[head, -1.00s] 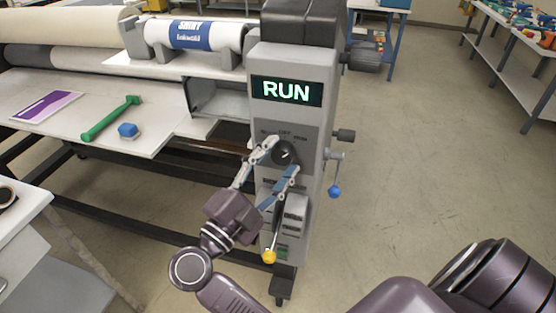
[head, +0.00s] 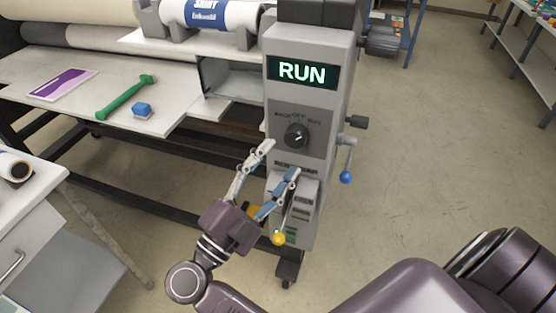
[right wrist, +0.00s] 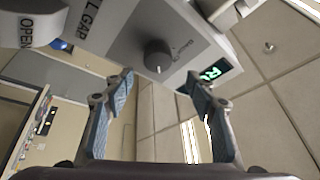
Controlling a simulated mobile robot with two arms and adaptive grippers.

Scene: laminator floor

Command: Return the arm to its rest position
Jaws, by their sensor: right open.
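My right gripper (head: 281,160) is open and empty in the head view, in front of the laminator's grey control column (head: 312,120). Its fingers stand below the black selector knob (head: 296,136), apart from it. The lit display (head: 303,72) above the knob reads RUN. In the right wrist view the knob (right wrist: 157,55) shows beyond the two spread fingertips (right wrist: 157,82), with nothing between them. My left gripper does not show.
A yellow-ended lever (head: 278,239) hangs close to my right gripper. A blue-ended crank (head: 346,177) juts from the column's right side. The floor at right is clear.

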